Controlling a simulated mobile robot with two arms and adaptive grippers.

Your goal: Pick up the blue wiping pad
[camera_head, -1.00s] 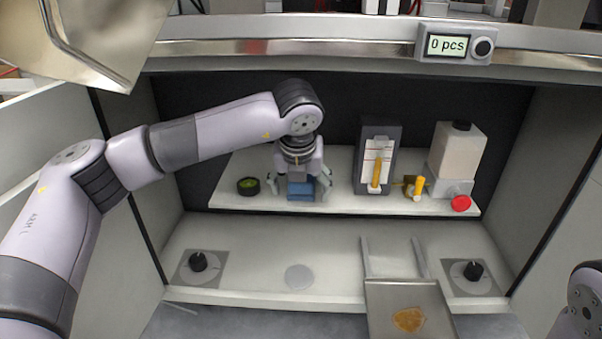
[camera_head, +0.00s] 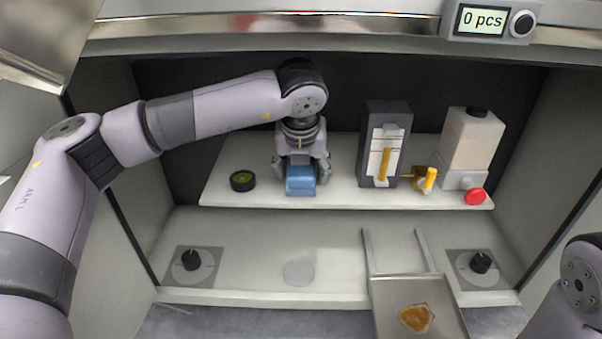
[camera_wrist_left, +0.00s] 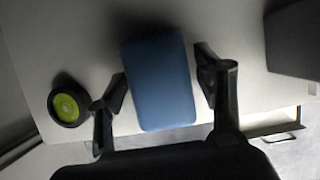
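The blue wiping pad (camera_head: 300,181) is a small block on the white shelf, below my left gripper (camera_head: 303,172). In the left wrist view the pad (camera_wrist_left: 161,82) lies between the two fingers of my left gripper (camera_wrist_left: 163,75). The left finger in that picture is at the pad's edge, perhaps touching it. A narrow gap shows between the right finger and the pad, so the gripper looks open around it. My right gripper is not in view; only part of my right arm shows at the lower right.
A black round container with green inside (camera_head: 242,181) stands left of the pad. A dark dispenser with a yellow lever (camera_head: 385,145), a white bottle (camera_head: 471,140) and a red button (camera_head: 475,197) stand to the right. A metal tray (camera_head: 386,309) is below at the front.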

